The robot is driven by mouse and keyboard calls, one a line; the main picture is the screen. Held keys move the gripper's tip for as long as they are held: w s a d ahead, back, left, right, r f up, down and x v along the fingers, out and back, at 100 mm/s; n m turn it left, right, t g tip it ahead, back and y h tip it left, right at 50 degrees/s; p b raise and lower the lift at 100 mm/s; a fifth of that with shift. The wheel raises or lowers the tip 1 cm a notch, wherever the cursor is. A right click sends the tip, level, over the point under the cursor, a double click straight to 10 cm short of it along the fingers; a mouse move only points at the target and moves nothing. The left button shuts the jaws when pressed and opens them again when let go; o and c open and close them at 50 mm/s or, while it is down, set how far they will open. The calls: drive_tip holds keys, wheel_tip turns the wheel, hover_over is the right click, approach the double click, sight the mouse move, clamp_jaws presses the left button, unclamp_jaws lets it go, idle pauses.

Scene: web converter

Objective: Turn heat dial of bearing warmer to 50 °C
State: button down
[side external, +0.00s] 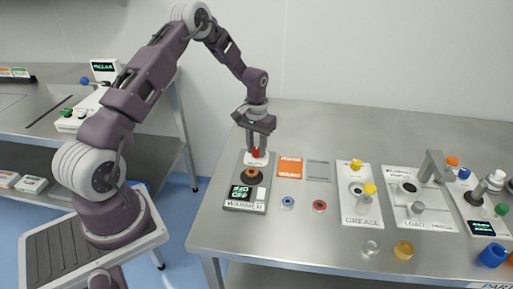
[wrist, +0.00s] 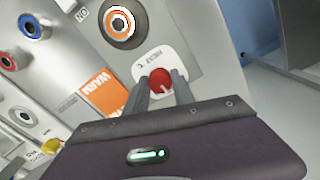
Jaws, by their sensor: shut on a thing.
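The bearing warmer (side external: 262,190) is a grey unit near the left end of the bench, labelled WARMER. Its red heat dial (wrist: 160,84) sits on a white plate at the far end of the unit, with a pale pointer mark on it. My gripper (wrist: 161,77) is shut on the red dial from above, one finger on each side; in the side view the fingers partly hide the dial (side external: 256,154). The warmer's display (side external: 241,193) shows green-white text; the lower line looks like OFF, and the upper line is hard to read. The dial's scale numbers cannot be read.
An orange-ringed round seat (side external: 252,175) lies on the warmer, close to the dial. Orange and grey mats (side external: 290,168) lie right of it. Blue (side external: 287,202) and red (side external: 319,206) rings lie in front. GREASE (side external: 361,215) and LOAD stations stand farther right.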

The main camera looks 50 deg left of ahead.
sight(257, 149)
drive_tip(key=shift+m, duration=0.4)
drive_tip(key=c, duration=1.1)
unclamp_jaws()
drive_tip(key=shift+o, duration=0.2)
wheel_tip(257, 149, up, 7)
drive_tip(key=shift+r, duration=0.1)
